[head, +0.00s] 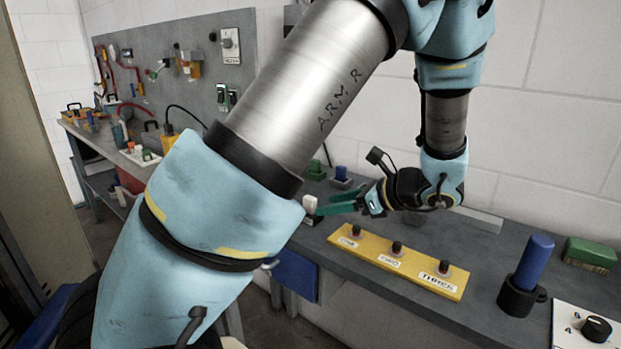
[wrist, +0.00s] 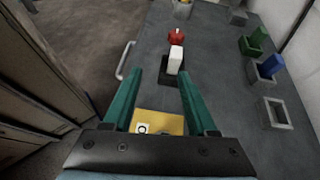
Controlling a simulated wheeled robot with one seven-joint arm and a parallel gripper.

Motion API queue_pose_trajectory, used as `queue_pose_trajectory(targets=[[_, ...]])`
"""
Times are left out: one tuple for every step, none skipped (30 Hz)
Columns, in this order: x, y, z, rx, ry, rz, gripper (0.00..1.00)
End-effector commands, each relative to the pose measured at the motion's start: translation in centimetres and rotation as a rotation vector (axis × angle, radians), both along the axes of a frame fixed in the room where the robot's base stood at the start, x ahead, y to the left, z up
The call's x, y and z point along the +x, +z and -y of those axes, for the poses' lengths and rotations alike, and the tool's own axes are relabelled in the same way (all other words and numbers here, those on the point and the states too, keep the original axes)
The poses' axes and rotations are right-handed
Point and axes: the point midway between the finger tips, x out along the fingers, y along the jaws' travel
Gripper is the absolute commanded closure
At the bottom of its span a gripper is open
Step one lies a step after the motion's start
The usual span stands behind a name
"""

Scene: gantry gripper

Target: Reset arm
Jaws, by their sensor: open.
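My gripper (head: 338,203) is at the end of my arm over the far part of the grey bench, beyond the yellow button panel (head: 390,262). Its two green fingers are spread open and nothing is between them in its hold. In the wrist view my gripper (wrist: 160,75) points along the bench. A white block (wrist: 176,60) on a black base lies ahead, between the fingertips in the picture. In the head view this white block (head: 310,204) appears just left of the fingers; whether they touch is unclear. The panel also shows below the fingers in the wrist view (wrist: 158,122).
A red object (wrist: 176,37) stands behind the white block.

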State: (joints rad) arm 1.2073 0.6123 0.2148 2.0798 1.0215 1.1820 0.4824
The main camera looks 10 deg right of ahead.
Motion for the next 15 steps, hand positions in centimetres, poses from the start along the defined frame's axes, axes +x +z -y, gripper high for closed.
queue_pose_trajectory(targets=[[0.1,-0.2,-2.1,-0.055,0.079,-0.017,0.42],[-0.1,-0.5,-3.4,-0.098,0.132,-0.026,0.42],[-0.4,-0.9,-5.1,-0.16,0.212,-0.039,0.42],[-0.7,-1.2,-6.4,-0.213,0.277,-0.047,0.42],[-1.1,-1.5,-7.6,-0.267,0.347,-0.051,0.42],[-1.7,-1.9,-9.1,-0.339,0.439,-0.055,0.42],[-2.1,-2.1,-10.1,-0.394,0.508,-0.053,0.42],[-2.6,-2.3,-11.0,-0.448,0.578,-0.049,0.42],[-3.2,-2.5,-12.0,-0.52,0.669,-0.04,0.42],[-3.7,-2.6,-12.8,-0.574,0.739,-0.03,0.42],[-4.1,-2.8,-13.4,-0.627,0.808,-0.018,0.42],[-4.7,-2.8,-14.2,-0.697,0.9,0.004,0.42],[-5.0,-2.8,-14.7,-0.75,0.969,0.022,0.42],[-5.4,-2.8,-15.2,-0.803,1.038,0.043,0.42],[-5.8,-2.7,-15.9,-0.871,1.129,0.077,0.42]])
